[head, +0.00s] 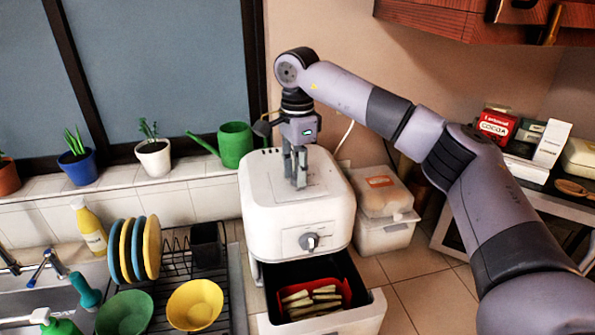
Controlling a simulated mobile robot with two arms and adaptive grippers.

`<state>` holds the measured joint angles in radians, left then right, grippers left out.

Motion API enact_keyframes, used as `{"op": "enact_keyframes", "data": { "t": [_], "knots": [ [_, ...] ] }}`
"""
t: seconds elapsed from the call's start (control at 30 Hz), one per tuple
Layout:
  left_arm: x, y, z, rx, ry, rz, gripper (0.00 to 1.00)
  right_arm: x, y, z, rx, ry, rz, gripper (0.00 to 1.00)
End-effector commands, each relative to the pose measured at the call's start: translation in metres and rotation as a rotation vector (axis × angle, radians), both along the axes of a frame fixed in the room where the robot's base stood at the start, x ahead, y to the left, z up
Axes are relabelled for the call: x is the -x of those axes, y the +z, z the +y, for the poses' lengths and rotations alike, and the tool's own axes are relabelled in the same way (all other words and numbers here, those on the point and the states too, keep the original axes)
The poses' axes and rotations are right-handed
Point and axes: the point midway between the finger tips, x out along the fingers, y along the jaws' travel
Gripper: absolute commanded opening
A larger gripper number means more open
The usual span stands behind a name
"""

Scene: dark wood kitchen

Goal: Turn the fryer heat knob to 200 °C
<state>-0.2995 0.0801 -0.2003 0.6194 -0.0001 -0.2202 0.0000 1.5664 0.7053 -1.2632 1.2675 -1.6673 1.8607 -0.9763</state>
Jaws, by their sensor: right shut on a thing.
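The white fryer (268,213) stands on the counter with its drawer (370,311) pulled open at the front. My right gripper (299,183) points straight down at the fryer's top, its fingers shut on the small heat knob there. The fingers hide this knob, and its setting cannot be read. A grey, round knob (309,242) on the fryer's front face is clear of the gripper. A red basket (338,289) with pale food sticks (312,296) sits in the open drawer. My left gripper is out of view.
A dish rack (235,290) with plates (151,247) and bowls (194,304) stands left of the fryer. A green watering can (235,144) is on the sill behind. A white container (384,234) stands close at the right. Tiled counter (432,292) is free at front right.

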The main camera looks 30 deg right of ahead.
Motion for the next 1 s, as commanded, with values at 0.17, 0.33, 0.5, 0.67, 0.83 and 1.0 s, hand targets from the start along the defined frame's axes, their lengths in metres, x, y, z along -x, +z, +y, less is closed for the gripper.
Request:
{"op": "enact_keyframes", "data": {
  "t": [0.17, 0.33, 0.5, 0.67, 0.83, 1.0],
  "knots": [
    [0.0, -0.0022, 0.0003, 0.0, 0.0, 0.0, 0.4, -0.0004, 0.0, 0.0001, 0.0, -0.166, -0.001, 0.0],
    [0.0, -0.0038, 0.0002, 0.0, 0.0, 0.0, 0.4, -0.0006, 0.0, 0.0001, -0.001, -0.328, -0.002, 0.0],
    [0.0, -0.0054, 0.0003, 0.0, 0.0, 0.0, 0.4, -0.0007, 0.0002, 0.0001, -0.001, -0.489, -0.002, 0.0],
    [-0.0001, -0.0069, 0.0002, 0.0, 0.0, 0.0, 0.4, -0.0008, 0.0003, -0.0001, 0.0, -0.641, -0.002, 0.0],
    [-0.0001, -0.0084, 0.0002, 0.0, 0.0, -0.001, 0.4, -0.0008, 0.0003, -0.0004, 0.001, -0.803, -0.002, 0.0],
    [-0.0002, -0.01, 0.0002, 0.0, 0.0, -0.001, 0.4, -0.0009, 0.0004, -0.0006, 0.001, -0.965, -0.003, 0.0]
  ]
}}
